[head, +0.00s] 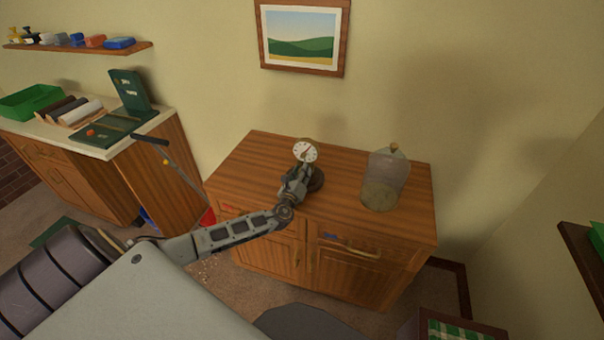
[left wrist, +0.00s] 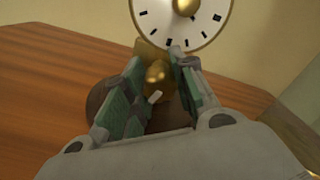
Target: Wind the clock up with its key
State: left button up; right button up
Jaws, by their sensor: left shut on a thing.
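The clock (head: 305,151) stands on the wooden cabinet, with a white dial, a gold rim and a round dark base (head: 318,181). In the left wrist view its dial (left wrist: 160,22) fills the top, with a gold knob at its centre. My left gripper (head: 300,172) is just below the dial, in front of the clock's body. In the left wrist view the left gripper (left wrist: 163,62) is shut on a gold piece, apparently the key (left wrist: 150,54), largely hidden by the fingers. A rounded gold part (left wrist: 157,76) shows between the fingers. My right gripper is not in view.
A clear dome (head: 386,178) with a gold knob stands on the cabinet (head: 245,170), right of the clock. The cabinet top left of the clock is clear.

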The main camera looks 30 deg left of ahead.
pick_arm(q)
jog(key=shift+m, duration=0.4)
